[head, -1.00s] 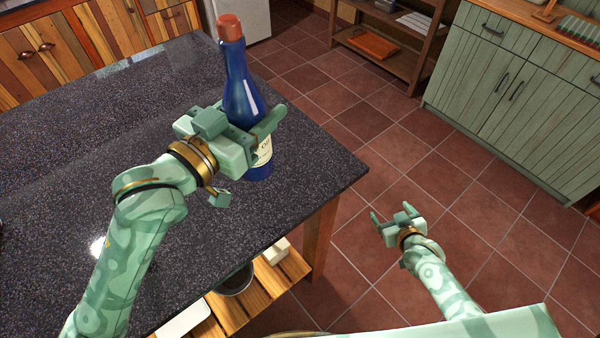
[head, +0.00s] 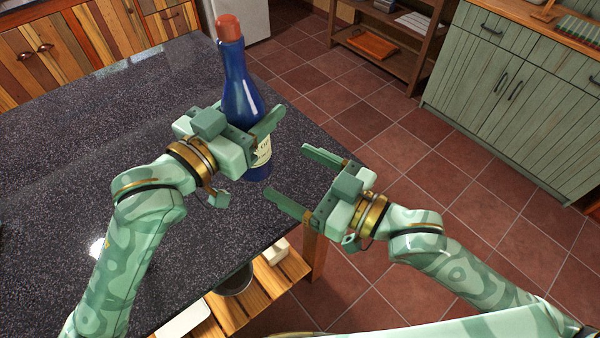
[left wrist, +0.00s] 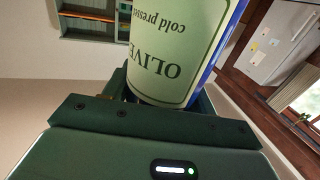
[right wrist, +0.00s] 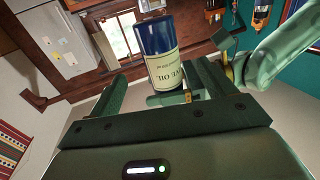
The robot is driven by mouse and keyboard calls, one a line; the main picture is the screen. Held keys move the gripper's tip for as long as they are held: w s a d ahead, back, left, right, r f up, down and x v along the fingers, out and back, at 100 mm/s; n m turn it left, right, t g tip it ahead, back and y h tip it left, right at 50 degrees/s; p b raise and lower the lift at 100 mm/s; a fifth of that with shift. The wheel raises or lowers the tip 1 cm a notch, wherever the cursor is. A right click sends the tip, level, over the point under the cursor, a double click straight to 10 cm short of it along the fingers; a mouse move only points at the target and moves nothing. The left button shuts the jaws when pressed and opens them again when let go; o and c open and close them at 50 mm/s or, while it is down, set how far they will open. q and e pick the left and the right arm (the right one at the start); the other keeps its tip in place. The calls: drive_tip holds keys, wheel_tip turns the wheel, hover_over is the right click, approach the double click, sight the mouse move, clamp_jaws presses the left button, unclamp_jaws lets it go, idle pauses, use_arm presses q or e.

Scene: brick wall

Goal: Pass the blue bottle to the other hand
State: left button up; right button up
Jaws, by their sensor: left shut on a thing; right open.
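The blue bottle (head: 238,85) has a red-brown cap and a cream label, and stands upright above or on the dark counter; I cannot tell if its base touches. My left gripper (head: 266,130) is shut around its middle. The label (left wrist: 180,45) fills the left wrist view, close in front of the jaws. My right gripper (head: 288,172) is open and empty, to the lower right of the bottle, with its fingers pointing toward it. In the right wrist view the bottle's blue lower end and label (right wrist: 163,65) show beyond and between the open fingers.
The speckled dark counter (head: 90,150) is mostly bare. Its right corner is near my right gripper. A wooden lower shelf (head: 255,290) holds a dark bowl (head: 236,279). Open tiled floor (head: 400,150) lies to the right, with green cabinets (head: 520,95) beyond.

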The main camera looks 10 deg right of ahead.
use_arm(q)
drive_tip(key=shift+r, duration=0.1)
use_arm(e)
drive_tip(key=x, duration=1.2)
drive_tip(key=shift+s+a, duration=0.15)
drive_tip(key=shift+s, duration=0.1)
drive_tip(key=c, duration=1.5)
use_arm(q)
drive_tip(key=o, duration=1.6)
use_arm(e)
drive_tip(key=shift+r, duration=0.15)
drive_tip(key=shift+c, duration=0.6)
